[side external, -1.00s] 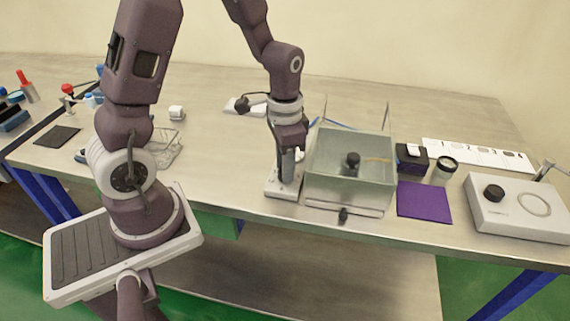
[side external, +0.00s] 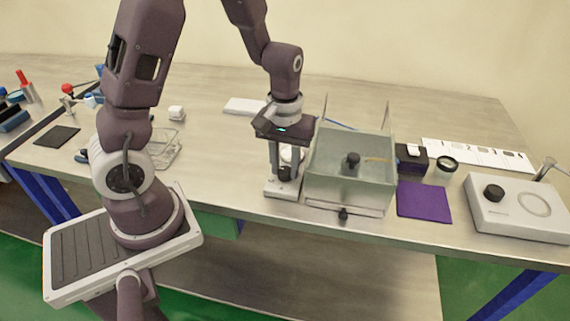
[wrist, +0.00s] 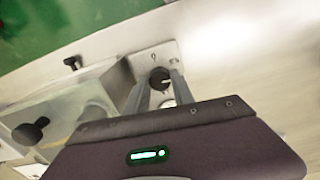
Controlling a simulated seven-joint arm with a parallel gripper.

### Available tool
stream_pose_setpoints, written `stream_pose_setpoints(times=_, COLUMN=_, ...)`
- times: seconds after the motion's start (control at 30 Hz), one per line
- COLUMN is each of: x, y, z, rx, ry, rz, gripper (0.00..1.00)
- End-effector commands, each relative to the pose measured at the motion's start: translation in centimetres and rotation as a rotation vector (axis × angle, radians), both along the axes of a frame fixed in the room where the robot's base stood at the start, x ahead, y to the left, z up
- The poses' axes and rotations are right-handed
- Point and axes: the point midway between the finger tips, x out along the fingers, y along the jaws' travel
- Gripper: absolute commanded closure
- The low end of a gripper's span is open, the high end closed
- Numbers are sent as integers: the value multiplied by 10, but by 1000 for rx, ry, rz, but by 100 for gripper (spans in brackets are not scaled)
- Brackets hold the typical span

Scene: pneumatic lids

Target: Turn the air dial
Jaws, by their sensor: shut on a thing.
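The air dial is a small black knob (side external: 284,174) on a light grey base plate (side external: 280,190), left of the clear tank. My gripper (side external: 285,171) points straight down over it with a finger on each side. In the wrist view the black dial (wrist: 159,76) shows between my two grey fingertips (wrist: 158,81), and the fingers are shut on it. A round pale gauge-like part (side external: 292,154) on the same plate is partly hidden by my fingers. The dial's exact angle is too small to read.
A purple mat (side external: 424,202), a black box (side external: 411,160) and a white device (side external: 515,210) lie further right. The table's front edge is close.

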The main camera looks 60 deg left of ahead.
Motion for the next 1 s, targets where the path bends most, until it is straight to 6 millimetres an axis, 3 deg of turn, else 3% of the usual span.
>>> stream_pose_setpoints(times=1.0, x=1, y=1, z=0, rx=1, ry=-5, rz=963, gripper=100)
